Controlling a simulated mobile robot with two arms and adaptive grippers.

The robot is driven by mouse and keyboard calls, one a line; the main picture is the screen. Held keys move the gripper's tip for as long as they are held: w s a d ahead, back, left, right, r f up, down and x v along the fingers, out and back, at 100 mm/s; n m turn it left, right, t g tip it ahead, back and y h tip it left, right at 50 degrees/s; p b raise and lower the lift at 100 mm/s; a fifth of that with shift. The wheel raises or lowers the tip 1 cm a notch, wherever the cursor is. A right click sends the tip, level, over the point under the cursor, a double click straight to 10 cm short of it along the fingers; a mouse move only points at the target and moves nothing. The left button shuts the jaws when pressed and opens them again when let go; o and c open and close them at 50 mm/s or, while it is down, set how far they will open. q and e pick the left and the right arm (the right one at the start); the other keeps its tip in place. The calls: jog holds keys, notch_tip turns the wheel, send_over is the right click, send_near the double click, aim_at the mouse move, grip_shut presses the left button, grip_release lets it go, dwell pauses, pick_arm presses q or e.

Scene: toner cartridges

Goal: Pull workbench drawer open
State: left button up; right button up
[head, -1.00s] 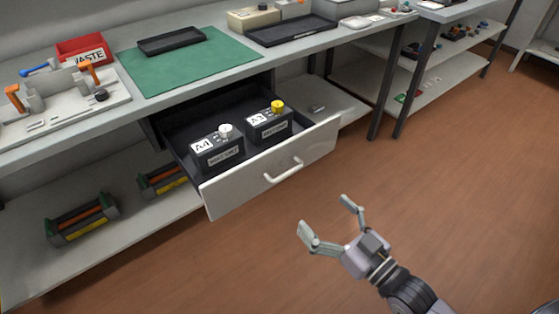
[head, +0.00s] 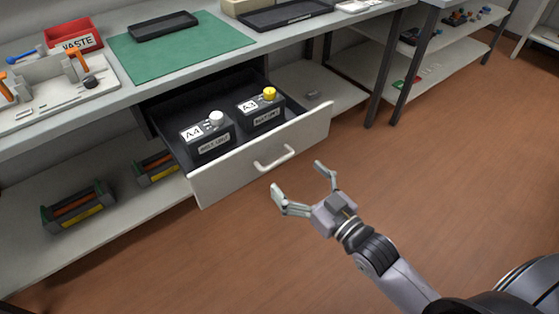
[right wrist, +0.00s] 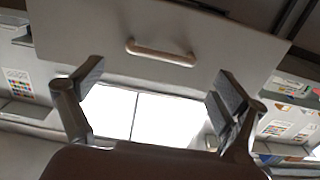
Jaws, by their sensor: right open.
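The workbench drawer (head: 225,171) is pulled out under the bench, its pale front facing the floor area. A white bar handle (head: 274,158) is on its front; the handle also shows in the right wrist view (right wrist: 161,52), ahead of the fingers. Inside stand two dark boxes, one labelled A4 (head: 207,138) with a white knob and one labelled A3 (head: 261,112) with a yellow knob. My right gripper (head: 299,180) is open and empty, just in front of and below the handle, apart from it. My left gripper is not in view.
The bench top holds a green mat (head: 180,50), a black tray (head: 163,25), a red WASTE bin (head: 73,36) and a fixture board (head: 50,95). Cartridge-like units (head: 77,207) lie on the lower shelf. The brown floor (head: 430,180) right of the drawer is clear.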

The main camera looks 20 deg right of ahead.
aim_at(280, 159)
jog(key=x, duration=0.7)
jog(key=shift+f, duration=0.1)
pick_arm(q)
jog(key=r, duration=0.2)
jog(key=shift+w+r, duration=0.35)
pick_arm(e)
jog(key=shift+c, duration=0.3)
